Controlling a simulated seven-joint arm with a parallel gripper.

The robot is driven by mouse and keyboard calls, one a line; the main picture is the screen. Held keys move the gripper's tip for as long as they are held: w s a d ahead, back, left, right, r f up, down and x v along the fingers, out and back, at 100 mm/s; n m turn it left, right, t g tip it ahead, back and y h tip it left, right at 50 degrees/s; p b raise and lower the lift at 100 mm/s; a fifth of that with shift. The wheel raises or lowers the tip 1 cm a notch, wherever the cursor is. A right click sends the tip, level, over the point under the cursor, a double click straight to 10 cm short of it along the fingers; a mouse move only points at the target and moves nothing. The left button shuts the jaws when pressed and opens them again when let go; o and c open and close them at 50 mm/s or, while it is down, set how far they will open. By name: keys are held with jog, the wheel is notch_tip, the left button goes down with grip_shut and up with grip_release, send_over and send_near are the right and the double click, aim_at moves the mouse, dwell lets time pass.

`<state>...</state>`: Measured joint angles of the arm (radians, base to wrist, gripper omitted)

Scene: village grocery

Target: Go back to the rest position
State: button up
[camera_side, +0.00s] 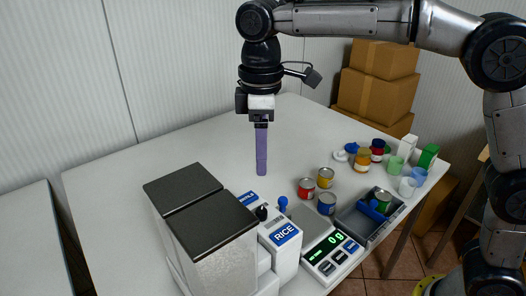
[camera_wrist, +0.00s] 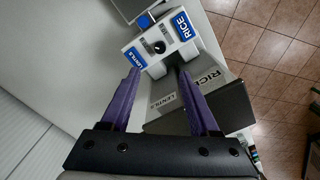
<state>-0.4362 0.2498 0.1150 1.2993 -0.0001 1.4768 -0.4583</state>
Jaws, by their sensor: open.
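My gripper (camera_side: 261,172) hangs above the white table, pointing down, with purple fingers seen edge-on in the side view. In the wrist view my gripper (camera_wrist: 160,82) shows its two purple fingers apart with nothing between them. Beyond the fingertips is a white dispenser (camera_wrist: 160,42) with blue LENTILS and RICE labels and a black knob. In the side view the dispenser (camera_side: 287,254) stands at the front, with dark-lidded clear bins (camera_side: 203,215) beside it. My gripper is behind and above them, apart from everything.
A scale (camera_side: 330,252) reading 0 g stands right of the dispenser. Several cans (camera_side: 326,178), a grey tray (camera_side: 359,228), jars and cups (camera_side: 408,187) fill the table's right side. Cardboard boxes (camera_side: 375,95) are stacked behind. The table's left and back (camera_side: 185,150) are clear.

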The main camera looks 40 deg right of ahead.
jog(key=s+d+r+m+t, duration=0.3)
jog(key=s+d+r, duration=0.4)
jog(key=s+d, duration=0.4)
jog(key=s+d+f+m+t, duration=0.2)
jog(key=s+d+f+m, duration=0.5)
jog(key=s+f, duration=0.4)
jog(key=shift+s+f+t, duration=0.3)
jog(key=shift+f, duration=0.25)
jog(key=shift+d, duration=0.1)
